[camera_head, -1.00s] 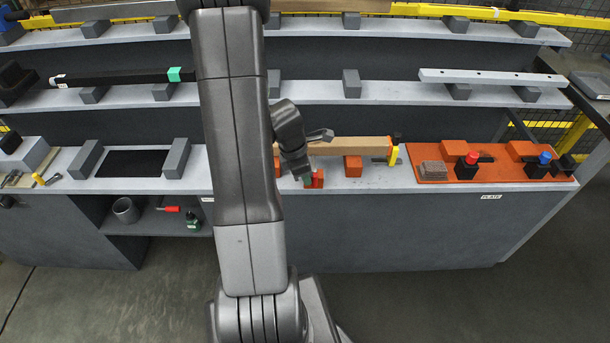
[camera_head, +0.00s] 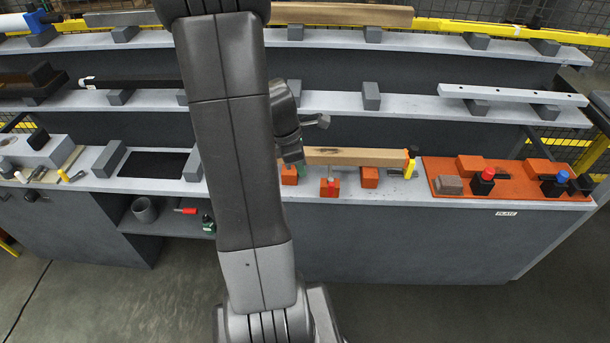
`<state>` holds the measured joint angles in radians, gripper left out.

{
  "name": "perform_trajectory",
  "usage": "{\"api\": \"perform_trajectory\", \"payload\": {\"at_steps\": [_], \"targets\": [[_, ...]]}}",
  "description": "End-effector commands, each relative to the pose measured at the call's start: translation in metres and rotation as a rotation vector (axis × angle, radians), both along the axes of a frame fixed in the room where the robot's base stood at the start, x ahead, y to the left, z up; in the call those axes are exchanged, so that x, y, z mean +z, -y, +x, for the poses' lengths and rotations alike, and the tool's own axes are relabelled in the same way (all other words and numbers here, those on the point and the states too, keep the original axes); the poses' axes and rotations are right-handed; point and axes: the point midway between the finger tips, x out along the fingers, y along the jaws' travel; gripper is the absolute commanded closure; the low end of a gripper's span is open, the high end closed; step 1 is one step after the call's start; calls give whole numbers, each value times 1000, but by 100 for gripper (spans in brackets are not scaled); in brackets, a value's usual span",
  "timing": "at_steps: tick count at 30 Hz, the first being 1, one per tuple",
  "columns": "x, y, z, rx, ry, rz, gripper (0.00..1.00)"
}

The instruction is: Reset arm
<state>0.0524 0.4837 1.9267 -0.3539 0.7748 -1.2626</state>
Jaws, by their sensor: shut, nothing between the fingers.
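My arm rises through the middle of the head view and covers part of the bench. My gripper (camera_head: 294,160) is to the right of the arm, small and dark, pointing down above the left end of a wooden beam (camera_head: 350,157). It is shut and holds nothing. The fingertips are hard to make out. The beam lies across orange blocks (camera_head: 369,178) on the bench, and its left end is hidden behind my arm and gripper.
An orange plate (camera_head: 500,190) with red and blue-topped items is at the right. A black mat (camera_head: 154,164) lies between grey blocks at the left. Two shelves behind hold a pale bar (camera_head: 512,94), a dark bar (camera_head: 130,84) and a wooden bar (camera_head: 340,14). Floor in front is clear.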

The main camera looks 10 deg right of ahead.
Motion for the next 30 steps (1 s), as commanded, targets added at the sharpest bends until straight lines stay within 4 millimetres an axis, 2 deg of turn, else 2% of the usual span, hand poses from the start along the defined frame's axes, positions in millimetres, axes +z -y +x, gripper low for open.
{"api": "perform_trajectory", "payload": {"at_steps": [6,21,26,30], "targets": [[11,-3,0,0,0,0,100],[10,-2,0,0,-1,0,100],[0,0,-1,-1,-3,0,100],[-21,5,-2,-2,-6,1,100]]}}
